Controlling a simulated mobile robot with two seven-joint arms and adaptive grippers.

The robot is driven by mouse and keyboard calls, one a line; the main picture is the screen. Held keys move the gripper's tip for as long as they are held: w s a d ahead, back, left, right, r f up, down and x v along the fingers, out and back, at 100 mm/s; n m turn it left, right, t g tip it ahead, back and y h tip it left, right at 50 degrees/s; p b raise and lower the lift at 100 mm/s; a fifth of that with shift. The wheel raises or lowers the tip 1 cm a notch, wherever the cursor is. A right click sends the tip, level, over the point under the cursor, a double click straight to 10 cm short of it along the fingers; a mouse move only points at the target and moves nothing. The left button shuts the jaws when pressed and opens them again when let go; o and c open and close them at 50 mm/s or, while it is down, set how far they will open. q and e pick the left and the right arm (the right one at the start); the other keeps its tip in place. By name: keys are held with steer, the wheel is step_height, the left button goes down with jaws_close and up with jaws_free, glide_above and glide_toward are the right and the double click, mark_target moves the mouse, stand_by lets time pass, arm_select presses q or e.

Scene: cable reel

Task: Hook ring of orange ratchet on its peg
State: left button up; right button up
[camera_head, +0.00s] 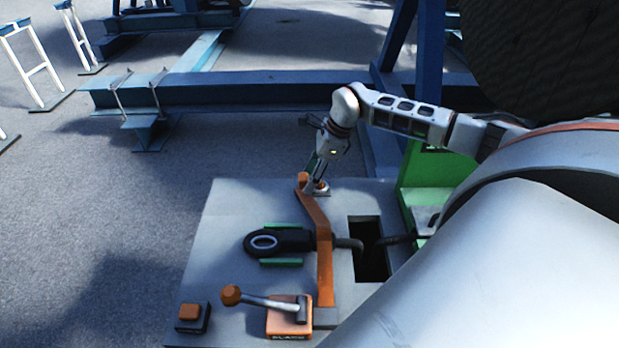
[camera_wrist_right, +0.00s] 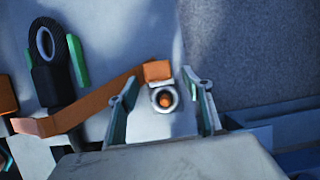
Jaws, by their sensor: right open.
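The orange ratchet strap (camera_head: 320,240) runs over the grey panel from the lever side to an orange end block (camera_head: 303,181). A silver ring (camera_wrist_right: 164,98) sits beside this block in the right wrist view. The orange tip of the peg (camera_wrist_right: 166,100) shows inside the ring, so the ring appears to be around it; how far down it sits I cannot tell. My right gripper (camera_head: 316,172) is over the far edge of the panel. In the wrist view its fingers (camera_wrist_right: 160,75) are spread on either side of the ring and end block. My left gripper is not in view.
The grey panel (camera_head: 235,215) carries a black cable eye (camera_head: 264,242) between green guides, an orange-knobbed lever (camera_head: 265,300) and an orange button (camera_head: 190,312). A dark rectangular opening (camera_head: 368,258) lies right of the strap. A blue beam (camera_head: 230,92) crosses behind.

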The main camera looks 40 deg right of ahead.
steer(key=v, duration=1.1)
steer(key=shift+s+r, duration=0.1)
steer(key=shift+s, duration=0.05)
